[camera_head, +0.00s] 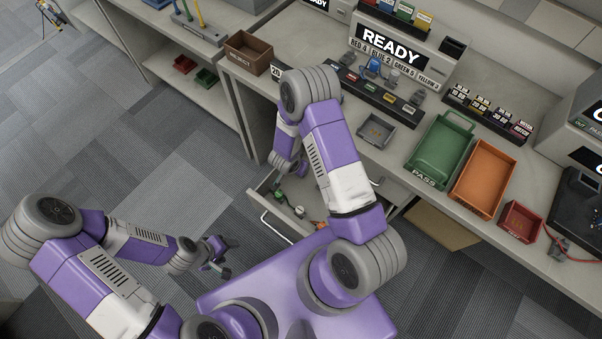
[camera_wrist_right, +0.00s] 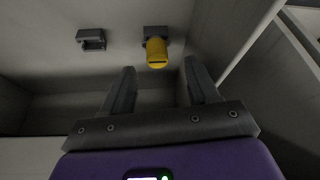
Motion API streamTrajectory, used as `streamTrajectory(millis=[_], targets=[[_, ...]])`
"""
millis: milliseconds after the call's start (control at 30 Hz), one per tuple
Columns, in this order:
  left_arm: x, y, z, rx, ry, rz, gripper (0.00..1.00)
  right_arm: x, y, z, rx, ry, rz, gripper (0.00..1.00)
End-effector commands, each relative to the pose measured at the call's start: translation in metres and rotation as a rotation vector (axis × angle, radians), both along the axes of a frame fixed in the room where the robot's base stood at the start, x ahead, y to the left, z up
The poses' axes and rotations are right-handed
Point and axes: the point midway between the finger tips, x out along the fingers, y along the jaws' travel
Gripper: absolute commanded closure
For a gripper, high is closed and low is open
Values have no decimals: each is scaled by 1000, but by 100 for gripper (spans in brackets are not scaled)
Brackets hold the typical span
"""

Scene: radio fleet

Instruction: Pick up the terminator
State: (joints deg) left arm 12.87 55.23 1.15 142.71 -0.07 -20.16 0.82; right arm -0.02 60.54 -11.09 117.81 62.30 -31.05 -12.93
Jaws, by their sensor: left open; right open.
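In the right wrist view a yellow cylindrical part (camera_wrist_right: 157,53) sits in a grey holder (camera_wrist_right: 154,32); it may be the terminator, but I cannot confirm this. My right gripper (camera_wrist_right: 160,78) is open and empty, its fingertips apart with the yellow part just beyond them, nearer the right finger. In the head view the right arm bends down over the open drawer (camera_head: 266,226), and its gripper is hard to make out there. My left gripper (camera_head: 224,260) is open and empty over the floor, left of my base and away from the drawer.
A second grey holder (camera_wrist_right: 91,39) looks empty. On the counter are a green PASS tray (camera_head: 424,172), an orange tray (camera_head: 480,185), a small red tray (camera_head: 521,222), a grey tray (camera_head: 376,131) and a brown REJECT bin (camera_head: 248,55). Drawer walls lie close around the right gripper.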

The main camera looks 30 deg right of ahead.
Motion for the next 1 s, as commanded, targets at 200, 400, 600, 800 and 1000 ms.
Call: streamTrajectory(millis=[200,400,600,800,1000], targets=[[0,0,-20,0,0,0,41,6,-16,-33,-1,1,-3,40],[0,0,-20,0,0,0,41,8,-18,-36,-1,0,0,40],[0,0,-20,0,0,0,41,7,-18,-36,-1,0,0,59],[0,0,-20,0,0,0,41,7,-18,-36,-1,0,0,90],[0,0,-20,0,0,0,41,7,-18,-36,-1,0,0,100]])
